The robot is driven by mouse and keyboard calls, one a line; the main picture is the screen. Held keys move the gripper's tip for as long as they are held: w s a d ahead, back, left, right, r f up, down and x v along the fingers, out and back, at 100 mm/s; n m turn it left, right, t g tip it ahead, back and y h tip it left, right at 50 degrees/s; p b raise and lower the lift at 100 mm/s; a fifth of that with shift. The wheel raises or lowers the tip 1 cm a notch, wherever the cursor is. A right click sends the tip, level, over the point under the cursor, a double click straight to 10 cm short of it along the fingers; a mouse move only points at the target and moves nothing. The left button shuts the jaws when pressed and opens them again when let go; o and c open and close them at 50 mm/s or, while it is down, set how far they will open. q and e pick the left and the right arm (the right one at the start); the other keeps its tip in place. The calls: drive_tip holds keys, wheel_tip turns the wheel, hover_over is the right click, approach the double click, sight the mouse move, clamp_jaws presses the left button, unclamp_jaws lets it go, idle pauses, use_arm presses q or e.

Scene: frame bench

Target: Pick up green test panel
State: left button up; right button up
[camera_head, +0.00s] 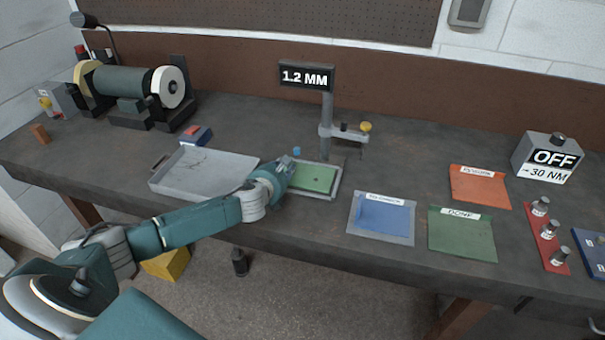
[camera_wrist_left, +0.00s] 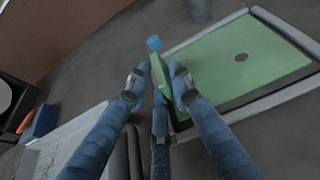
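The green test panel (camera_head: 313,178) lies flat in a grey-rimmed frame (camera_head: 336,184) at the middle of the bench. In the left wrist view the panel (camera_wrist_left: 236,66) shows a dark round spot. A green upright tab (camera_wrist_left: 161,74) stands at its near edge, with a blue knob (camera_wrist_left: 155,44) at its top end. My left gripper (camera_head: 287,167) is at the panel's left edge. In the wrist view its fingertips (camera_wrist_left: 162,72) are on both sides of the tab, with no clear gap. My right gripper is not in view.
A grey metal tray (camera_head: 195,173) lies left of the panel. A gauge stand (camera_head: 327,128) with a "1.2 MM" sign stands behind it. Blue (camera_head: 383,216), green (camera_head: 462,233) and orange (camera_head: 479,187) mats lie to the right. A grinder (camera_head: 125,83) is at back left.

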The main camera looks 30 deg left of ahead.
use_arm(q)
clamp_jaws()
drive_tip(key=shift+r, duration=0.1)
